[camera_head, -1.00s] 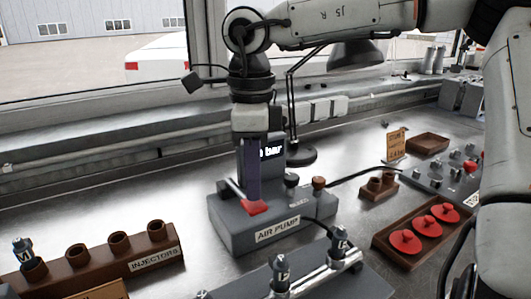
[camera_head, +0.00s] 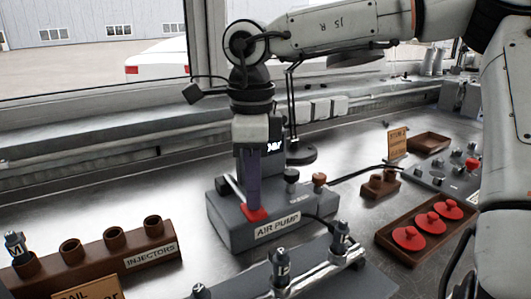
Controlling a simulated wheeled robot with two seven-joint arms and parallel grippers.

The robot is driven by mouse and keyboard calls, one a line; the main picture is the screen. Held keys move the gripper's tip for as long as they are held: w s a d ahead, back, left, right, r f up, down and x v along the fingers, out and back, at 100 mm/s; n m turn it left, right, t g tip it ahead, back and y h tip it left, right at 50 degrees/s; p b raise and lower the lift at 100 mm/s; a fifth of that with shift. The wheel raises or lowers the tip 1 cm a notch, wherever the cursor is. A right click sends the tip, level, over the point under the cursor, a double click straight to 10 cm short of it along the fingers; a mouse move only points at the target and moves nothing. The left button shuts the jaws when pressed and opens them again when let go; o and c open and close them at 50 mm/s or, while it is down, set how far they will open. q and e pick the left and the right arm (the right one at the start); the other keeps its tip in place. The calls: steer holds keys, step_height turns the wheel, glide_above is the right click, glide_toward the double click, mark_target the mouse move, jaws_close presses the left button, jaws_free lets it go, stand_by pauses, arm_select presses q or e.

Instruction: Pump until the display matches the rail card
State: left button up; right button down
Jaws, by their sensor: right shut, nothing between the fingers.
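The grey air pump (camera_head: 235,232) stands on the bench with its label facing me. My right gripper (camera_head: 254,207) points straight down over it, shut and empty, its fingertips at the red pad (camera_head: 258,215) of the pump's lever. They appear to touch the pad. The pump's dark display (camera_head: 274,148) is mostly hidden behind the gripper; only a scrap of white text shows, and I cannot read a value. The orange rail card (camera_head: 88,290) is cut off at the bottom edge; only parts of its words show. My left gripper is out of view.
A brown injector rack (camera_head: 130,262) stands at the lower left. A metal rail (camera_head: 310,275) with injectors lies in front of the pump. A brown tray (camera_head: 386,234) of red discs is at the right. A lamp (camera_head: 300,153) stands behind the pump.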

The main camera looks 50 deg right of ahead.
steer(key=shift+w+r+p, duration=0.15)
steer(key=shift+r+p, duration=1.35)
steer(key=shift+r, duration=0.15)
steer(key=shift+f, duration=0.1)
stand_by(0.3)
